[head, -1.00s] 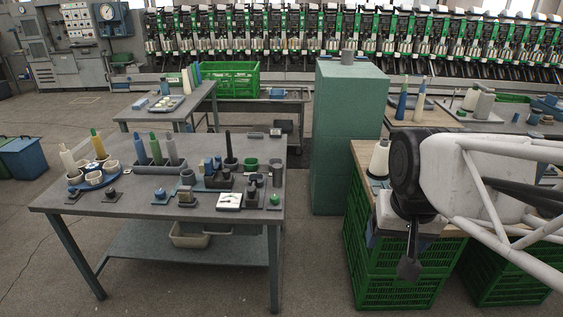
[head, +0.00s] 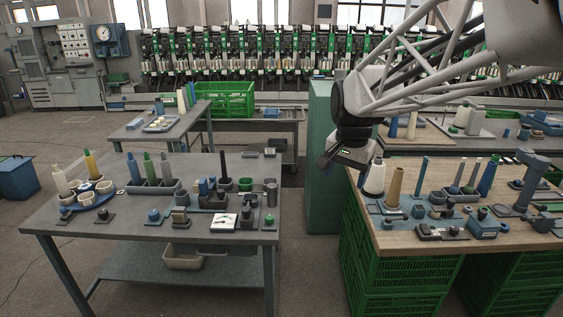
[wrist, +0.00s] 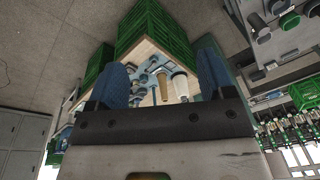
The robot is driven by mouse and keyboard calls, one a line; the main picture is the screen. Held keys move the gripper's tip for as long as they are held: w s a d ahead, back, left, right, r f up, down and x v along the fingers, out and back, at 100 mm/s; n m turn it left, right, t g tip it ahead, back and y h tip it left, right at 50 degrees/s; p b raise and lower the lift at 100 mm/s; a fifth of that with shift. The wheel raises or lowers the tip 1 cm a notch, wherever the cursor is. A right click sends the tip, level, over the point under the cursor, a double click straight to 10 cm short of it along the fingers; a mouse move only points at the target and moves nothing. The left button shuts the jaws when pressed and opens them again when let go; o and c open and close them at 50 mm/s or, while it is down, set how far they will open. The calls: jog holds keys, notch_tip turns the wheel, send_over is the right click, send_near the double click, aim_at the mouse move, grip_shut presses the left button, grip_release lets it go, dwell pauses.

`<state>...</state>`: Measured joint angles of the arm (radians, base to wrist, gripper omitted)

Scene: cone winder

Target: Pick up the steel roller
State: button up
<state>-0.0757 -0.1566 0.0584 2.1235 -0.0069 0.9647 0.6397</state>
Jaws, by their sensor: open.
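I cannot pick out the steel roller with certainty; several small grey and dark parts are too small to tell apart. Some stand on the grey table (head: 110,222) at the left, among them a grey cylinder (head: 271,188) near its right edge. Others lie on the wooden-topped bench (head: 400,241) at the right. My gripper (head: 336,163) is in the air at the back left corner of this bench, beside the green cabinet. In the wrist view its two blue fingers (wrist: 162,80) are apart with nothing gripped. The bench shows beyond them, well away.
A white cone (head: 375,178) and a tan cone (head: 395,188) stand upright at the bench's left end, near my gripper. Blue and grey bobbins stand farther right. The green cabinet (head: 319,125) rises behind. Green crates (head: 400,282) support the bench. Floor between the tables is clear.

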jog(key=w+a+f+m, duration=0.2)
jog(key=w+a+m, duration=0.15)
jog(key=w, duration=0.85)
jog(key=m+g, duration=0.2)
jog(key=m, duration=0.6)
send_over(272, 185)
jog(key=f, duration=2.5)
jog(key=shift+s+d+f, duration=0.1)
jog(key=shift+s+f, duration=0.1)
jog(key=shift+s, duration=0.1)
jog(key=shift+w+a+f, duration=0.2)
jog(key=shift+w+f, duration=0.05)
jog(key=shift+f, duration=0.05)
jog(key=shift+f, duration=1.35)
